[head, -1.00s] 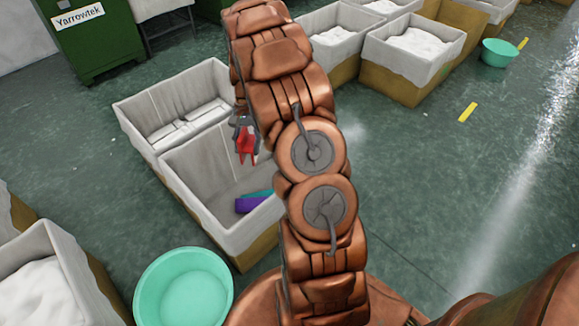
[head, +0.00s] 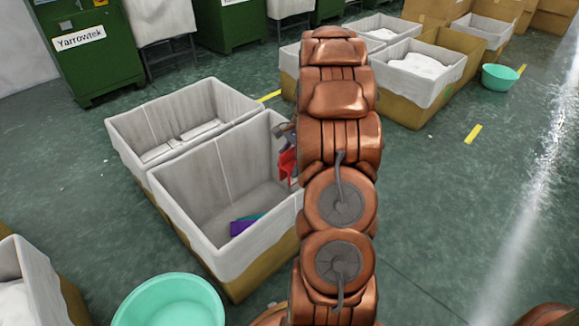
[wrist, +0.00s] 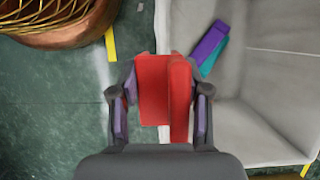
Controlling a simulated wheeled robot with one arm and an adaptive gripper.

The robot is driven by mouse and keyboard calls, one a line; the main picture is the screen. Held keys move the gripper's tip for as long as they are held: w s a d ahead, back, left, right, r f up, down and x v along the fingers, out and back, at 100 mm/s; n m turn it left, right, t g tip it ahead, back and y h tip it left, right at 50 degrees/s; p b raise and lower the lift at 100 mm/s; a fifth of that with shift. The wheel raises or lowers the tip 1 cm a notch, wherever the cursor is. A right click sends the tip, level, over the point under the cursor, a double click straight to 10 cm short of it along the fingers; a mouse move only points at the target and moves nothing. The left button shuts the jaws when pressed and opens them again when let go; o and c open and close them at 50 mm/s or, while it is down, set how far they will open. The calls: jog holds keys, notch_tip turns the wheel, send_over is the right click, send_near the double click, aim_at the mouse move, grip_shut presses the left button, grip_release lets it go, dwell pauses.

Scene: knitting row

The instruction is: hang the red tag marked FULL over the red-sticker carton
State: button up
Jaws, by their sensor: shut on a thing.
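My gripper (wrist: 161,105) is shut on the red tag (wrist: 153,88), a folded piece with two red panels in the wrist view. In the head view the tag (head: 287,164) shows beside my arm, at the right rim of the near lined carton (head: 240,262). My arm hides most of my gripper there. In the wrist view this carton (wrist: 262,98) lies to the right of the tag, which is near its rim; I cannot tell whether they touch. No red sticker and no FULL lettering show.
Purple and teal pieces (head: 246,224) lie inside the near carton. Another lined carton (head: 180,112) adjoins it behind. A mint basin (head: 170,302) stands in front. More cartons (head: 418,76) with white filling stand at the back right. Open floor lies to the right.

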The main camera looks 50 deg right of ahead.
aim_at(289, 200)
jog(key=shift+f+b, duration=4.6)
jog(key=shift+f, duration=1.45)
jog(key=shift+f+p, duration=0.4)
jog(key=shift+f, duration=0.7)
jog(key=o, duration=1.2)
jog(key=shift+r, duration=0.1)
jog(key=v, duration=1.2)
